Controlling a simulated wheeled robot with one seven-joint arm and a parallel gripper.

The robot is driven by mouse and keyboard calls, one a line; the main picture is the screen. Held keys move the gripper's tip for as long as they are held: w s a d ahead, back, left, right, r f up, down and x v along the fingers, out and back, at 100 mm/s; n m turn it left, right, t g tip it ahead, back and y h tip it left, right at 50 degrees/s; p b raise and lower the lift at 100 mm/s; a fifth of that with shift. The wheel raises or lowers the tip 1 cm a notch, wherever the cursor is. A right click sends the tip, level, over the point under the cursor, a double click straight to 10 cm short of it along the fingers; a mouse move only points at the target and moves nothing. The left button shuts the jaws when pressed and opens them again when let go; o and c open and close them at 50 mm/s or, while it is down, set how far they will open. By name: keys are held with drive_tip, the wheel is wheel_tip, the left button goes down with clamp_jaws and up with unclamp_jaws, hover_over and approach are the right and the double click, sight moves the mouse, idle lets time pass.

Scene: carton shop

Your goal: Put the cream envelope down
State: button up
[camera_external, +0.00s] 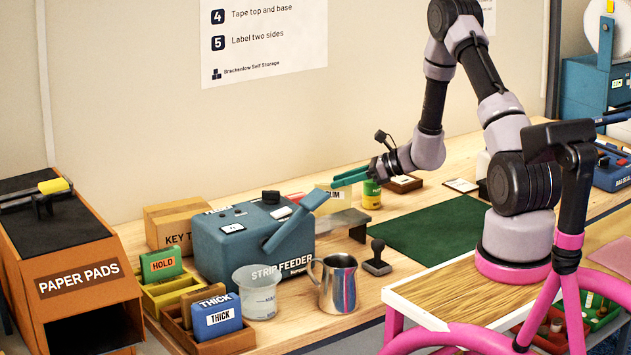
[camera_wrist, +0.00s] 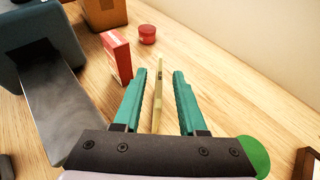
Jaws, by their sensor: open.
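The cream envelope (camera_wrist: 157,95) stands on edge between my gripper's fingers in the wrist view, seen as a thin pale strip. My gripper (camera_wrist: 159,78) is open, with a green finger on each side of the envelope and a visible gap to each. In the external view, my gripper (camera_external: 334,183) reaches left, low over the bench behind the strip feeder. A cream face with dark lettering, apparently the envelope (camera_external: 343,192), shows there, partly hidden by the fingers. Its lower edge appears to be at the wooden bench top, but contact is hard to tell.
The blue strip feeder (camera_external: 240,245) with its raised lever is close in front. A red box (camera_wrist: 117,57) and a red tin (camera_wrist: 147,34) stand beyond the fingertips. A green-yellow can (camera_external: 371,194) is right beside my gripper. The green mat (camera_external: 430,225) is clear.

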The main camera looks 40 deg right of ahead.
drive_tip(key=v, duration=0.7)
drive_tip(key=s+a+r+n+g, duration=0.3)
drive_tip(key=s+a+r+n, duration=0.35)
drive_tip(key=r, duration=0.35)
drive_tip(key=s+a+r+n+g, duration=0.3)
drive_tip(key=s+a+r+n, duration=0.3)
drive_tip(key=r, duration=0.3)
drive_tip(key=s+d+r+n+t+h, duration=0.1)
drive_tip(key=s+d+r+n+h, duration=0.1)
drive_tip(key=s+r+n, duration=0.3)
drive_tip(key=s+d+r+n+t+h, duration=0.2)
drive_tip(key=s+r+n+h, duration=0.3)
drive_tip(key=s, duration=0.7)
drive_tip(key=shift+s+d+r+t+h, duration=0.15)
drive_tip(key=shift+d+r+t+h, duration=0.15)
drive_tip(key=shift+r, duration=0.2)
